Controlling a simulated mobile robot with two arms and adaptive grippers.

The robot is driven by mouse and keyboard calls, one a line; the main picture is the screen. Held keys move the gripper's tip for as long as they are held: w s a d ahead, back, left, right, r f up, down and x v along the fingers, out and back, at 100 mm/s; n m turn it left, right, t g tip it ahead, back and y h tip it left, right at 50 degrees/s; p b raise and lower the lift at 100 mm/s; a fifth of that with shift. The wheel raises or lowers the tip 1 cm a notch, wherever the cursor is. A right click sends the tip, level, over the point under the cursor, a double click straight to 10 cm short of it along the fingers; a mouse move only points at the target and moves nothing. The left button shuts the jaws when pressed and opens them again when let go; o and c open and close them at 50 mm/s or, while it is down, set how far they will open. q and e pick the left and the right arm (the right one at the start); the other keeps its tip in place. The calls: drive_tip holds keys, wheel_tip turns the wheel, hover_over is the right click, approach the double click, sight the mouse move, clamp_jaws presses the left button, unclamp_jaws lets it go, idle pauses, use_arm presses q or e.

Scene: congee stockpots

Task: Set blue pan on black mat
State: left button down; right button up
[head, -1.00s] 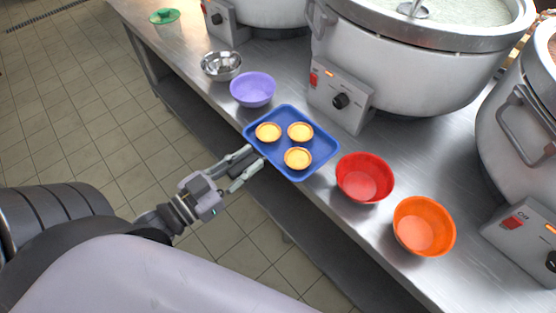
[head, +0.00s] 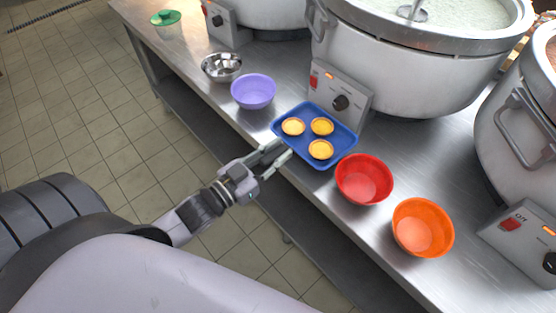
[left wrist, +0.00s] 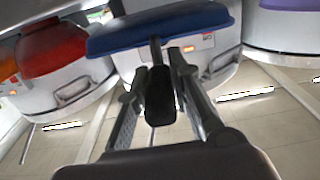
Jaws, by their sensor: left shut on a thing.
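The blue pan (head: 345,141) is a shallow rectangular tray with three yellow tarts in it. In the head view it is at the counter's front edge, between the purple and red bowls. My left gripper (head: 282,154) is shut on its near side. In the left wrist view the pan (left wrist: 160,27) spans the top, with a dark handle-like piece (left wrist: 160,95) between the fingers. I cannot tell whether the pan touches the counter. No black mat can be made out. My right gripper is not in view.
A red bowl (head: 364,180) stands close to the pan's right corner, with an orange bowl (head: 422,228) beyond. A purple bowl (head: 253,91) and a steel bowl (head: 221,67) are left. A large stockpot (head: 410,75) stands behind. Bare counter (head: 415,160) shows right of the pan.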

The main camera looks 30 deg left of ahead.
sight(293, 150)
use_arm(q)
drive_tip(key=f, duration=0.3)
drive_tip(key=shift+w+d+f, duration=0.1)
drive_tip(key=shift+w+f, duration=0.1)
drive_tip(key=c, duration=1.4)
unclamp_jaws()
drive_tip(key=shift+c, duration=0.2)
drive_tip(key=shift+s+f, duration=0.1)
drive_tip(key=shift+s, duration=0.05)
drive_tip(key=b+v, duration=0.1)
drive_tip(key=v, duration=1.1)
